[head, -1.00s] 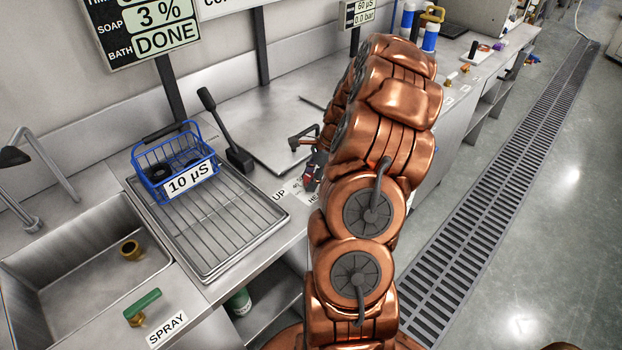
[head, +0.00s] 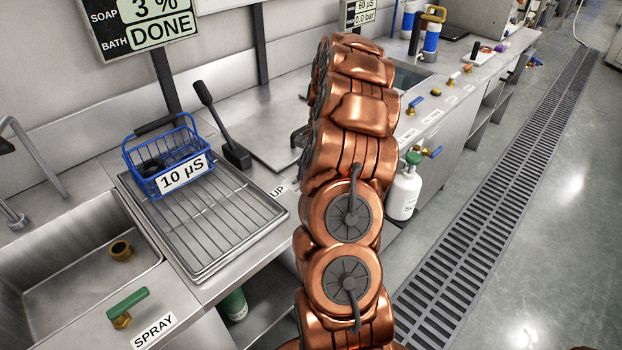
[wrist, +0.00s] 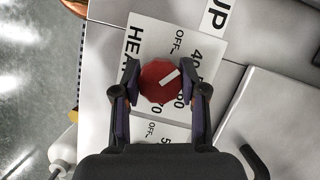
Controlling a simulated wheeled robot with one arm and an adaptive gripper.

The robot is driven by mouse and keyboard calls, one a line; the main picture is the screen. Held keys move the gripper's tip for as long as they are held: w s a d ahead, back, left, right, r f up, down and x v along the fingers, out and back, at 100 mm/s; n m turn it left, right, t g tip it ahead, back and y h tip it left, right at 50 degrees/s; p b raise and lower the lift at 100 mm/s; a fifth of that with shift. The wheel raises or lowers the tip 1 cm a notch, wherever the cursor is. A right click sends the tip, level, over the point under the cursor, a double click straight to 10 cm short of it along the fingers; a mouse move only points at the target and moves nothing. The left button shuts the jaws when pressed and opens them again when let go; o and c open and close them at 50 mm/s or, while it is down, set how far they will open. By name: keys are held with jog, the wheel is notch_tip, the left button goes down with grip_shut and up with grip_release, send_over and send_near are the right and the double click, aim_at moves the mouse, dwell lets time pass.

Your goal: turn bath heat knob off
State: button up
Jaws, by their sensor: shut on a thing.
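The red bath heat knob (wrist: 160,82) is round with a white pointer mark, and sits on a white label plate (wrist: 148,32) in the wrist view. The plate reads "HE..." and "OFF", with numbers partly hidden. The white mark slants up and right, toward the numbers rather than straight at the upper "OFF". My gripper (wrist: 161,88) is shut on the knob, one finger on each side. In the head view my arm hides the knob and the gripper.
A blue basket (head: 160,165) tagged 10 µS stands on a wire rack tray (head: 215,225). A black lever (head: 222,125) rises behind it. A sign (head: 140,20) reads BATH DONE. A white bottle (head: 404,192) hangs at the counter's front, right of my arm.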

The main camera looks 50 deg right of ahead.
jog(key=n+g+b, duration=0.1)
jog(key=n, duration=0.1)
jog(key=n+h, duration=0.1)
jog(key=n, duration=0.2)
jog(key=shift+g+b, duration=0.35)
jog(key=shift+g, duration=0.05)
jog(key=shift+n, duration=0.4)
jog(key=o, duration=1.1)
jog(key=shift+o, duration=0.2)
